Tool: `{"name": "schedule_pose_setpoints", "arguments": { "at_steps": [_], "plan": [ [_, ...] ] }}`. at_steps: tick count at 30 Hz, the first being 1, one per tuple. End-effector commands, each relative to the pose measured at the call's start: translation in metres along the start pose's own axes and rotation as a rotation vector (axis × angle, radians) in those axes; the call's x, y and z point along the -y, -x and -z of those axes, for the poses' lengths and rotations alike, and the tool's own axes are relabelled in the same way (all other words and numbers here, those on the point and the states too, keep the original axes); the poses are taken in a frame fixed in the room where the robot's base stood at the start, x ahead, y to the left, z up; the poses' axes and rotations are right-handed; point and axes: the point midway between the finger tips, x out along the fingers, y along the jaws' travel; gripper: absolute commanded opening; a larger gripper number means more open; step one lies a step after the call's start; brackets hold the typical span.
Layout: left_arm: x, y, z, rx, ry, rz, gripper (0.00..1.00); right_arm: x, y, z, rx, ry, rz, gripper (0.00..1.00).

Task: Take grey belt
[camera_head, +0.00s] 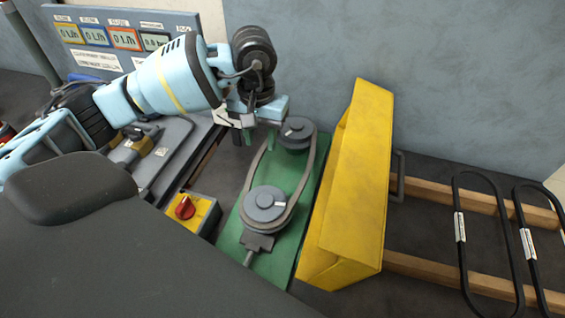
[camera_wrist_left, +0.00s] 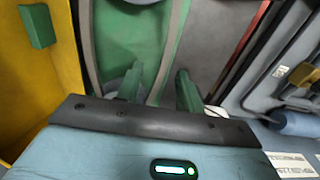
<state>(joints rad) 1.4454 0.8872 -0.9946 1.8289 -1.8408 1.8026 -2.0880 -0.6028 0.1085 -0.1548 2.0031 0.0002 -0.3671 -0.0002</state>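The grey belt (camera_head: 307,172) runs around two grey pulleys, a front one (camera_head: 265,204) and a back one (camera_head: 295,132), on a green plate (camera_head: 284,171). My left gripper (camera_head: 242,137) is just left of the back pulley, by the belt's left strand. In the left wrist view its two green fingers (camera_wrist_left: 160,88) are apart, and one strand of the grey belt (camera_wrist_left: 182,45) runs down toward the gap between them. I cannot tell if a finger touches the belt. My right gripper is not in view.
A tall yellow cover (camera_head: 350,180) stands along the plate's right side. A yellow box with a red switch (camera_head: 186,207) sits at its front left. Two black belts (camera_head: 460,228) hang over wooden bars (camera_head: 430,270) at right. A grey panel with displays (camera_head: 110,38) stands behind.

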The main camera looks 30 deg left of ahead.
Motion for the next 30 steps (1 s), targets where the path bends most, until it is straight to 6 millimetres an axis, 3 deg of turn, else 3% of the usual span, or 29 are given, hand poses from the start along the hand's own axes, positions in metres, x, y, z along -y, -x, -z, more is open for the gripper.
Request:
{"name": "schedule_pose_setpoints", "arguments": {
  "at_steps": [9,18,27,30],
  "plan": [
    [0.004,-0.041,-0.001,0.002,0.001,0.001,0.37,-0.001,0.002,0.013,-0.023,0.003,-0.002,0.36],
    [0.004,-0.047,0.000,0.000,0.000,0.000,0.37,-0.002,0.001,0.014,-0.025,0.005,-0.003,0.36],
    [0.004,-0.046,0.000,0.000,0.000,0.000,0.01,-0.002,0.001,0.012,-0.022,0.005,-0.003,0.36],
    [0.004,-0.046,0.000,0.000,0.000,0.000,0.00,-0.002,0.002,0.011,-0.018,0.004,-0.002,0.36]
  ]
}}
